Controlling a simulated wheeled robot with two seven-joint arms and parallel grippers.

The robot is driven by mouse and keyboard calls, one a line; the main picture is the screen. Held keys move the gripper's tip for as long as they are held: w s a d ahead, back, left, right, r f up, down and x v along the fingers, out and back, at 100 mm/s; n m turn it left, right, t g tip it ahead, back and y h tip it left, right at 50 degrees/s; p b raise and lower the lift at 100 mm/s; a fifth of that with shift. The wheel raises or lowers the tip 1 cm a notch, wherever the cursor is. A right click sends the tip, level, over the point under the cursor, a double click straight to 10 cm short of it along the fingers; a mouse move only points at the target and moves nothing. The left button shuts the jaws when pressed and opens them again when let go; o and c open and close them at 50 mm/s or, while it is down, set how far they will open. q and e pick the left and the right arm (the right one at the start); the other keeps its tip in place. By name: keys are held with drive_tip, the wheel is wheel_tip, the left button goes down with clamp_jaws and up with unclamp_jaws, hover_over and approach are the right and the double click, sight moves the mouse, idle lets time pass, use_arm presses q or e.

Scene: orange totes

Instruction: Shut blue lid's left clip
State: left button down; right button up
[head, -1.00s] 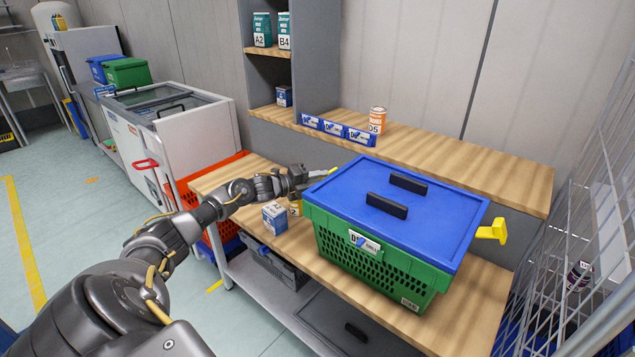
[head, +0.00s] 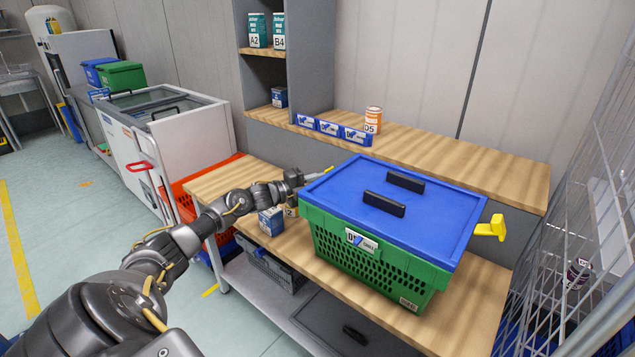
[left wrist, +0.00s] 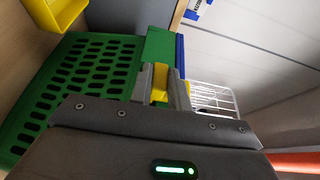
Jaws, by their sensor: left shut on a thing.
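The blue lid (head: 440,205) with two black handles lies on the green crate (head: 380,265) on the wooden bench. The left clip is yellow and shows as a thin strip (head: 327,169) at the lid's left edge. My left gripper (head: 308,176) is at that edge. In the left wrist view its fingers (left wrist: 160,84) are shut on the yellow clip (left wrist: 160,80), beside the green crate wall (left wrist: 70,75) and the blue lid edge (left wrist: 180,52). The fingers hide part of the clip. The right yellow clip (head: 491,228) sticks outward from the crate. My right gripper is not in view.
A blue-and-white box (head: 271,221) and a small can (head: 291,211) stand on the bench below my left forearm. A wire rack (head: 565,230) stands close at the right.

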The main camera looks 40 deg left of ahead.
use_arm(q)
drive_tip(key=c, duration=1.3)
unclamp_jaws()
drive_tip(key=p+v, duration=0.5)
drive_tip(key=v, duration=0.5)
drive_tip(key=shift+s+a+f, duration=0.1)
drive_tip(key=shift+s+a, duration=0.05)
drive_tip(key=shift+s, duration=0.25)
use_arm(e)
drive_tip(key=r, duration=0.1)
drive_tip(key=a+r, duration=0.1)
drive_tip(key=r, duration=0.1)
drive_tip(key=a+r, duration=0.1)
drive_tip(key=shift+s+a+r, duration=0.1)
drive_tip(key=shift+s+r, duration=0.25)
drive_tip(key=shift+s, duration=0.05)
use_arm(q)
drive_tip(key=shift+s, duration=0.1)
